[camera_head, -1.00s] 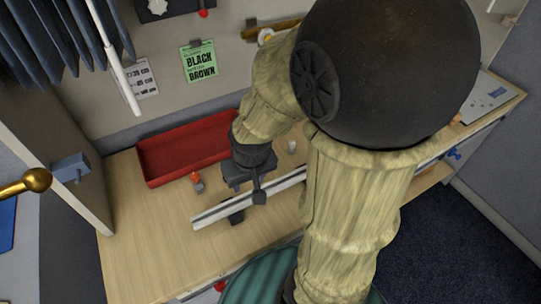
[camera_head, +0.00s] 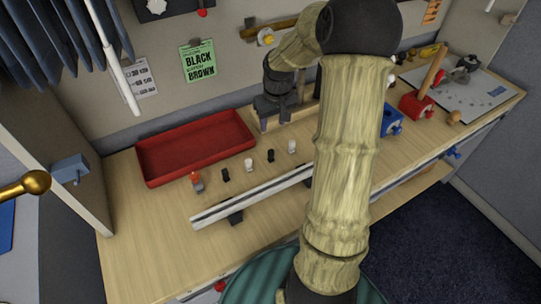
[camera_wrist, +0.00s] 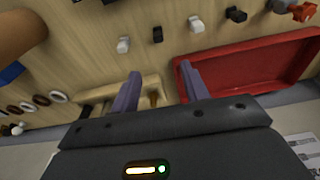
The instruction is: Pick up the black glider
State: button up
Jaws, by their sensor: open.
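Two small black pieces, which look like gliders, stand on the wooden table among white ones. One black glider (camera_head: 271,156) stands between two white pieces, and the other black glider (camera_head: 225,174) is farther left. I cannot tell which one is meant. In the wrist view they appear as a black glider (camera_wrist: 157,34) beyond my fingertips and another black glider (camera_wrist: 236,15) to the right. My gripper (camera_wrist: 160,82) is open and empty, its two fingers apart. In the head view my gripper (camera_head: 272,112) is behind the row, at the red tray's right end.
A red tray (camera_head: 150,178) lies left of my gripper. A white rail (camera_head: 250,198) runs in front of the row. White pieces (camera_head: 248,165) and an orange-topped piece (camera_head: 197,181) stand close by. A light wooden holder (camera_wrist: 150,84) lies near my fingers.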

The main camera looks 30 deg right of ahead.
aim_at(271, 151)
jog(key=f, duration=0.4)
jog(key=w+f, duration=0.1)
jog(key=f, duration=0.3)
jog(key=f+p, duration=0.1)
jog(key=f, duration=0.3)
jog(key=shift+w, duration=0.4)
jog(key=shift+f, duration=0.1)
jog(key=shift+w+d+f+p, duration=0.15)
jog(key=shift+f+p, duration=0.25)
jog(key=shift+f, duration=0.9)
jog(key=shift+w+f+p, duration=0.1)
jog(key=shift+f+p, duration=0.3)
jog(key=shift+f, duration=0.85)
grip_shut()
